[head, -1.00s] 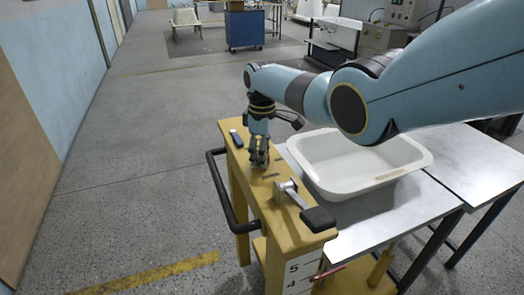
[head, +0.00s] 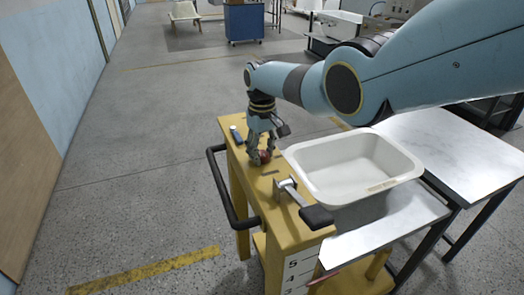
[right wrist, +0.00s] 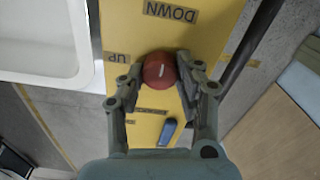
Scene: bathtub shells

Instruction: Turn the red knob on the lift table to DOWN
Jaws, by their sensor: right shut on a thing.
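The red knob (head: 265,156) is on the yellow top of the lift table (head: 290,233). My right gripper (head: 262,153) points down at it, with a finger on each side. In the right wrist view the fingertips (right wrist: 169,78) are shut on the round red knob (right wrist: 159,70). A short white mark on the knob runs up and down in that picture. The DOWN label (right wrist: 170,11) lies above the knob there, and the UP label (right wrist: 117,58) lies left of it. My left gripper is not in view.
A crank with a black grip (head: 316,216) stands on the yellow top, nearer than the knob. A black handle bar (head: 222,190) runs along the left side. A white tub shell (head: 405,174) sits at the right. A small blue item (head: 236,134) lies behind the gripper.

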